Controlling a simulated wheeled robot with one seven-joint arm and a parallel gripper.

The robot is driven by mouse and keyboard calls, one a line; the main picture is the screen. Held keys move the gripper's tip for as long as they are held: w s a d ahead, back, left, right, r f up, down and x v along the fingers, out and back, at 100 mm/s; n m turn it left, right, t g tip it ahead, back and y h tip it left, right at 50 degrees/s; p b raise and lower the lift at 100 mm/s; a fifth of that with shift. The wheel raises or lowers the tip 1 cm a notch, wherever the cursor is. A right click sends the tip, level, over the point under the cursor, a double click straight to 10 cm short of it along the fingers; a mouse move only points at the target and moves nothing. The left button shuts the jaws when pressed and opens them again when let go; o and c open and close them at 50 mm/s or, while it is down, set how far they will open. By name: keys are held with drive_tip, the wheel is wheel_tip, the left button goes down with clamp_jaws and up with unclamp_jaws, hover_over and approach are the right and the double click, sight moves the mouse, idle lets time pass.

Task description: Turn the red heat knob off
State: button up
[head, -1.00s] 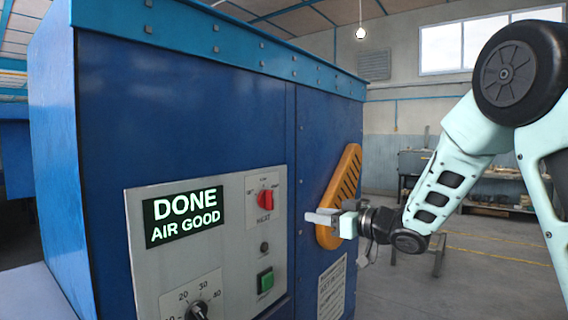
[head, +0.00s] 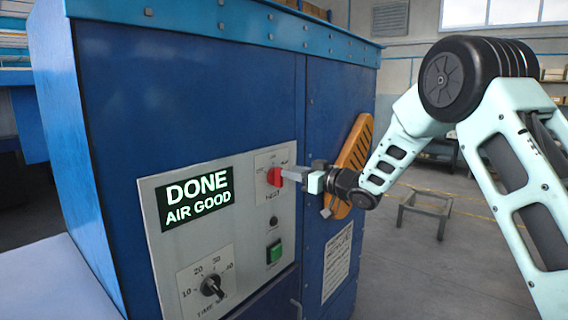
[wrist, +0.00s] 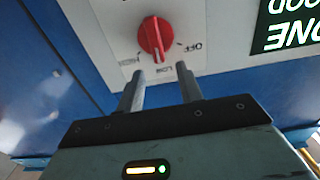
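The red heat knob (head: 273,177) sits on the pale control panel (head: 160,245). In the wrist view the knob (wrist: 155,36) appears upside down, with a white pointer line towards the bottom of the picture, near the LOW mark. The OFF mark (wrist: 193,47) is to the right of the knob there. My gripper (wrist: 160,70) is open, its two fingers apart and empty, with the tips just short of the knob. In the head view my gripper (head: 284,174) is right at the knob's right side; contact cannot be told.
A lit display (head: 194,200) reads DONE, AIR GOOD. A green button (head: 274,251) and a black time dial (head: 212,286) are lower on the panel. An orange handle (head: 355,160) is on the blue dryer's right part, beside my arm.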

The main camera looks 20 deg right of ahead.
sight(277, 177)
drive_tip(key=shift+p+x, duration=0.6)
drive_tip(key=shift+x, duration=1.6)
clamp_jaws()
